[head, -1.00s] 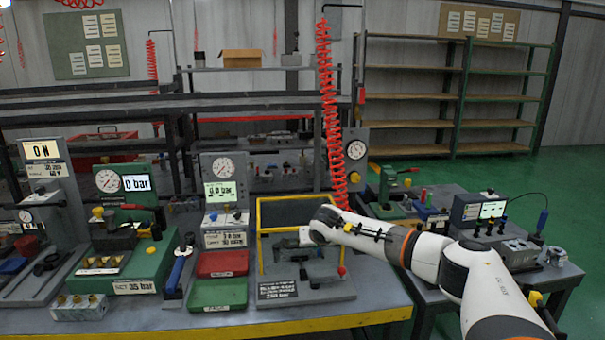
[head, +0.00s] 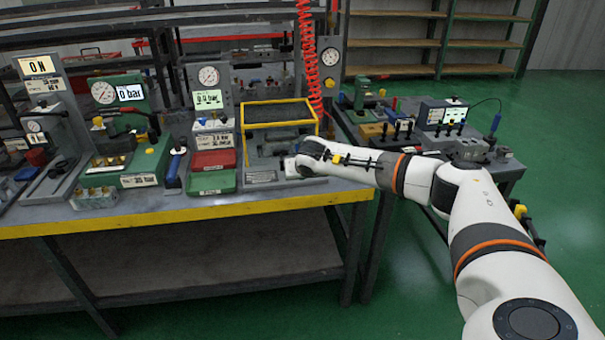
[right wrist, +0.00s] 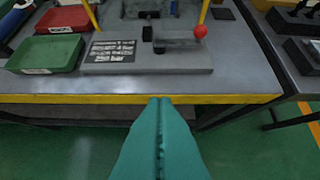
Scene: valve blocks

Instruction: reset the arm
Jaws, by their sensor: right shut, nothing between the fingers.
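My right arm comes in from the right in the head view and reaches to the front of the yellow-framed fixture (head: 279,125). My right gripper (head: 291,167) is near the bench's front edge there, mostly hidden by its wrist. In the right wrist view the teal fingers of my right gripper (right wrist: 160,101) are shut together with nothing between them. They point at the bench's yellow front edge (right wrist: 85,98), with green floor below. The fixture's grey base (right wrist: 150,69) and a red knob (right wrist: 201,31) lie beyond the fingertips. My left gripper is not in view.
A green tray (head: 212,181) and a red tray (head: 213,162) sit left of the fixture. Gauge stands (head: 209,100) line the bench. A second table with a monitor (head: 443,113) stands at right. Green floor (head: 420,285) is open in front.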

